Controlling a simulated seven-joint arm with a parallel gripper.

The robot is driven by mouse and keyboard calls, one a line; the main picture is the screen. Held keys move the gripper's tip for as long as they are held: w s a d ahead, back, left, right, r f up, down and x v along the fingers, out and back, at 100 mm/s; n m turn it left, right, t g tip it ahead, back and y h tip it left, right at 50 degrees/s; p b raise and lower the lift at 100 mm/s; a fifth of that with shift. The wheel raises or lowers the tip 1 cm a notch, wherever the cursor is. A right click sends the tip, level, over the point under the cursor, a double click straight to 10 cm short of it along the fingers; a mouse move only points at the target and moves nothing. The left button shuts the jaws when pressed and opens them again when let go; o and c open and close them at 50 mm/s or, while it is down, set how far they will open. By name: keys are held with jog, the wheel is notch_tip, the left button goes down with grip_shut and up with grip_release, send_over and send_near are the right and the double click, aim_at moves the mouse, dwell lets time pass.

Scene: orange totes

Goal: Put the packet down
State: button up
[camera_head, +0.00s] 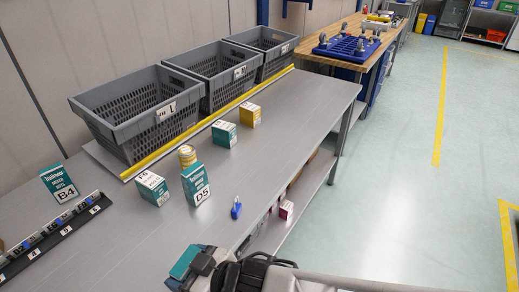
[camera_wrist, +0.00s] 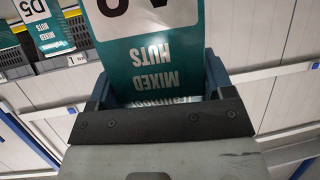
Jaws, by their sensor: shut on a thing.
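My gripper (camera_head: 197,268) is at the bottom of the head view, in front of the grey table's near edge. It is shut on a teal and white packet (camera_head: 184,262). In the wrist view the packet (camera_wrist: 150,60) stands between the two fingers of my gripper (camera_wrist: 160,85), its print reading upside down, with "MIXED" legible. Its far end is cut off by the top of the picture. In the head view only a small part of the packet shows. Whether it touches the table cannot be told.
A B4 packet (camera_head: 58,183) and a slotted rack (camera_head: 50,236) are at left. Grey crates (camera_head: 135,125) line the back.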

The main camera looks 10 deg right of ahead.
aim_at(187, 249)
jog(key=shift+r, duration=2.65)
jog(key=shift+w+d+r, duration=0.1)
jog(key=shift+w, duration=0.5)
jog(key=shift+w+d+r, duration=0.1)
jog(key=shift+w, duration=0.45)
jog(key=w+d+m+t+h, duration=0.1)
jog(key=w+d, duration=0.1)
jog(key=w, duration=0.3)
jog(key=w+d+r+m+t+h, duration=0.1)
jog(key=w+d, duration=0.1)
jog(key=w, duration=0.4)
jog(key=w+d+m+t+h, duration=0.1)
jog(key=w+d, duration=0.2)
jog(key=w, duration=0.2)
jog(key=w+d+f+m+t+h, duration=0.2)
jog(key=w+d+m+h, duration=0.1)
jog(key=w+d, duration=1.1)
jog(key=shift+s+a+f, duration=0.1)
jog(key=shift+a+f, duration=0.05)
jog(key=shift+f, duration=1)
jog(key=shift+s+a+f, duration=0.1)
jog(key=shift+f, duration=1)
jog(key=shift+w, duration=0.2)
jog(key=w+a+f, duration=0.1)
jog(key=w, duration=1.4)
jog(key=shift+w+f, duration=0.25)
jog(key=shift+w, duration=0.1)
jog(key=shift+a, duration=0.1)
